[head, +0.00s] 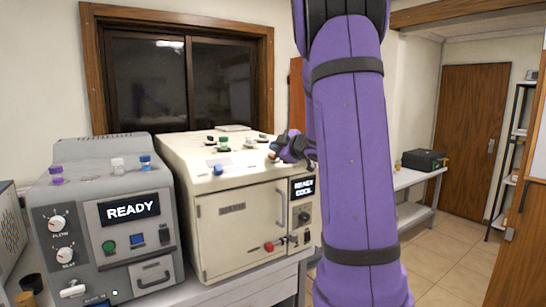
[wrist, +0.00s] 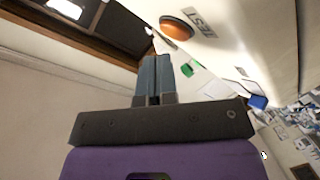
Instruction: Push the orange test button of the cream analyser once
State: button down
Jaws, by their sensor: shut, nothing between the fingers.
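The cream analyser (head: 235,225) stands on the bench in the middle of the head view, beside a grey machine. Its orange test button (wrist: 177,28) is a round dome next to a TEST label (wrist: 200,22) in the wrist view. In the head view the orange button (head: 272,156) shows small at the top front edge, right by my gripper (head: 284,147). In the wrist view my gripper (wrist: 154,62) is shut and empty. Its tips lie below and left of the button in the picture, with a visible gap.
The grey machine (head: 105,215) with a READY display stands close on the left.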

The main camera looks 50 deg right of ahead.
jog(key=shift+f, duration=0.1)
dwell(0.3)
jog(key=shift+w+f, duration=0.25)
jog(key=shift+w+d+f, duration=0.1)
jog(key=shift+w+f, duration=0.1)
jog(key=shift+f, duration=0.15)
dwell(0.9)
jog(key=shift+r, duration=0.15)
jog(key=shift+s+r, duration=0.45)
jog(key=shift+r, duration=0.1)
dwell(0.3)
jog(key=shift+s+a+r, duration=0.25)
jog(key=shift+s+r, duration=0.45)
jog(key=shift+r, duration=0.35)
jog(key=shift+s+a+r, duration=0.2)
jog(key=shift+s+r, duration=0.5)
jog(key=shift+r, duration=0.3)
